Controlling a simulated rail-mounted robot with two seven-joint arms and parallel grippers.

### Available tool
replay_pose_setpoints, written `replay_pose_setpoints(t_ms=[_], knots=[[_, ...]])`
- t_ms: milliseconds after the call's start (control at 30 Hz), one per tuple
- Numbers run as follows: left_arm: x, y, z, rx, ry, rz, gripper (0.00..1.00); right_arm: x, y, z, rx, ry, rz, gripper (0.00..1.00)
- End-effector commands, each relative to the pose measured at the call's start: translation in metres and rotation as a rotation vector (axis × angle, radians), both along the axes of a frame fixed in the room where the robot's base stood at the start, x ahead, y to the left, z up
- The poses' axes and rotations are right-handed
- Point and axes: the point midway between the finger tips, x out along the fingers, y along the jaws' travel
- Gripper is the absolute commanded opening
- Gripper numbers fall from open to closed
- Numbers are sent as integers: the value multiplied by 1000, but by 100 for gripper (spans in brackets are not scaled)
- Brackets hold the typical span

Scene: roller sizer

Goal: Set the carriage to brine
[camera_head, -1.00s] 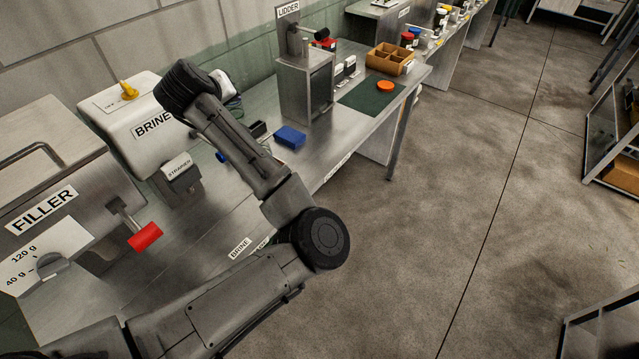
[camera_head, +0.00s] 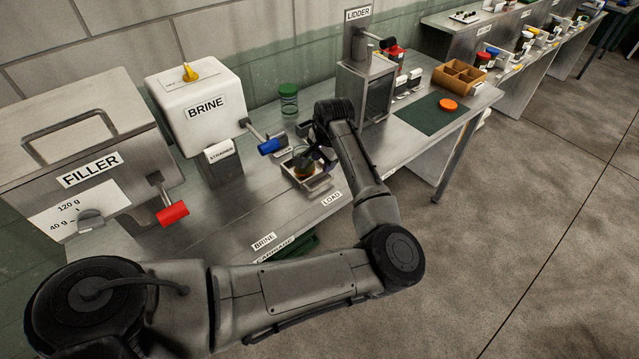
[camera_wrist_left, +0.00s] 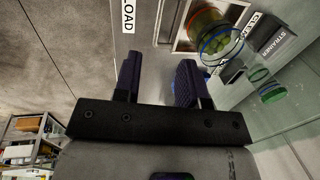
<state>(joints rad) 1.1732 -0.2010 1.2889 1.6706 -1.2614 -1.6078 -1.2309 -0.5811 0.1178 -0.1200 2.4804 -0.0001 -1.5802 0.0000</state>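The carriage (camera_head: 318,187) is a small metal tray on the bench, beside the LOAD label (camera_head: 331,199) and right of the BRINE label (camera_head: 264,241). A jar with greenish contents (camera_head: 303,170) stands in it, partly hidden by my gripper. The jar also shows in the left wrist view (camera_wrist_left: 208,28). My left gripper (camera_head: 316,156) is just above the carriage, its fingertips mostly hidden in the head view. In the left wrist view its two dark fingers (camera_wrist_left: 158,78) are apart with nothing between them. My right gripper is not in view.
The white BRINE machine (camera_head: 200,105) with a blue-handled lever (camera_head: 270,146) stands behind, left of the carriage. The filler (camera_head: 75,150) is at left, the lidder (camera_head: 365,90) at right. A green-lidded jar (camera_head: 288,97) stands at the back.

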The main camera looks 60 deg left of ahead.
Motion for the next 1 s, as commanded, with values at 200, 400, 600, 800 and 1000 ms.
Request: replay_pose_setpoints(t_ms=[200, 400, 600, 800, 1000], knots=[[-2, 8, -43, -1, 1, 3, 38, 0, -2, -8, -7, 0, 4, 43], [-3, 15, -77, -1, 0, 3, 38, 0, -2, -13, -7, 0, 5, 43], [-4, 20, -102, 0, 0, 4, 38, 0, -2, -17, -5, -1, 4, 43], [-4, 23, -114, 0, -1, 5, 38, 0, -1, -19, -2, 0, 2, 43], [-4, 23, -117, 1, -2, 5, 38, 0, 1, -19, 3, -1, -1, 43]])
